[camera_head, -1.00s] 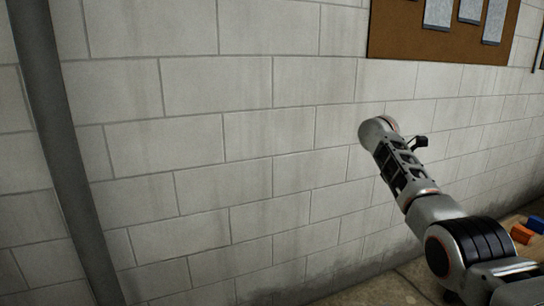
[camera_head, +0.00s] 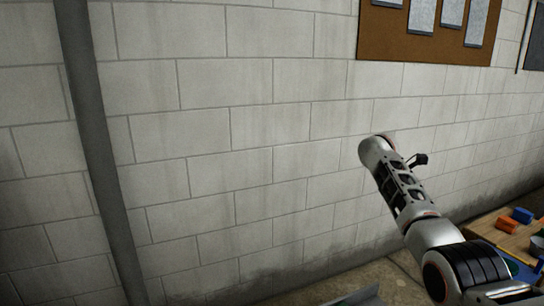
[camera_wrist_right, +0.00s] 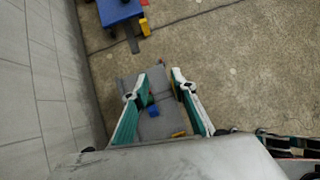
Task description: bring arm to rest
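My right arm (camera_head: 405,190) comes in from the lower right in the head view and reaches up and left in front of the wall; its gripper fingers are not seen there. In the right wrist view my right gripper (camera_wrist_right: 158,78) has its two teal-and-white fingers apart. Nothing is held between them. A grey surface with a small blue piece (camera_wrist_right: 153,111) shows beyond the fingers, lower down. My left gripper is in neither view.
A pale block wall (camera_head: 230,140) fills the head view, with a grey pipe (camera_head: 95,150) at left and a corkboard (camera_head: 430,48) at upper right. A wooden table (camera_head: 490,229) with orange and blue pieces stands at lower right. Concrete floor (camera_wrist_right: 240,60) is open in the wrist view.

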